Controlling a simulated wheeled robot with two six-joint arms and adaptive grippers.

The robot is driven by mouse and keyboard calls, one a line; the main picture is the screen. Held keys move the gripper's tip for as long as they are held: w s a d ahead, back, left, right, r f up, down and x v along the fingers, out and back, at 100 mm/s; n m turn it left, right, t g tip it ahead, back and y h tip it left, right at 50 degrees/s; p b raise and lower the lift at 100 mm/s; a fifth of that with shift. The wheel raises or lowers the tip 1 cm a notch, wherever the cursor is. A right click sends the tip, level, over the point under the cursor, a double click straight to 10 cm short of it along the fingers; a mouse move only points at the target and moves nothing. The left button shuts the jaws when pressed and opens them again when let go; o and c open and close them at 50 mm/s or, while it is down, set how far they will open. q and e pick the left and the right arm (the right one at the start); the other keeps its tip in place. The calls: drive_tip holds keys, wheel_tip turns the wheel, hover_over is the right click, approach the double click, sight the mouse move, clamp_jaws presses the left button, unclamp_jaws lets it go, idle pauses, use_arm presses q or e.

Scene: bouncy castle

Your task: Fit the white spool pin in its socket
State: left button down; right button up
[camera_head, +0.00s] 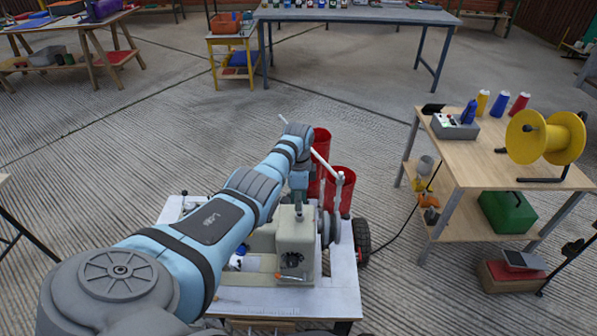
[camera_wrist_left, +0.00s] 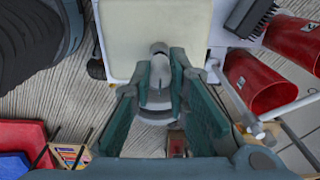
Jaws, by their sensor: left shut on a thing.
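The cream sewing machine (camera_head: 293,230) stands on a white-topped cart (camera_head: 345,290). My left gripper (camera_head: 299,207) points down over the top of the machine. In the left wrist view, my left gripper (camera_wrist_left: 157,85) is shut on a pale, round-headed piece, which looks like the white spool pin (camera_wrist_left: 158,68). The machine's cream top (camera_wrist_left: 150,25) lies just beyond the fingertips. I cannot tell whether the pin touches it. The socket does not show clearly; the gripper and arm cover that area. My right gripper is not in view.
Red bins (camera_head: 340,188) and a white bar (camera_head: 321,161) stand close behind the machine, beside the gripper. A wooden bench (camera_head: 465,170) with a yellow reel (camera_head: 545,137) and coloured spools is at right. The floor between cart and far tables is clear.

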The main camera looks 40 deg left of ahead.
use_arm(q)
drive_tip(key=shift+f+b, duration=0.4)
drive_tip(key=shift+f, duration=0.15)
idle(0.4)
drive_tip(key=c, duration=1.5)
unclamp_jaws()
drive_tip(key=shift+o, duration=0.2)
wheel_tip(320, 180, up, 12)
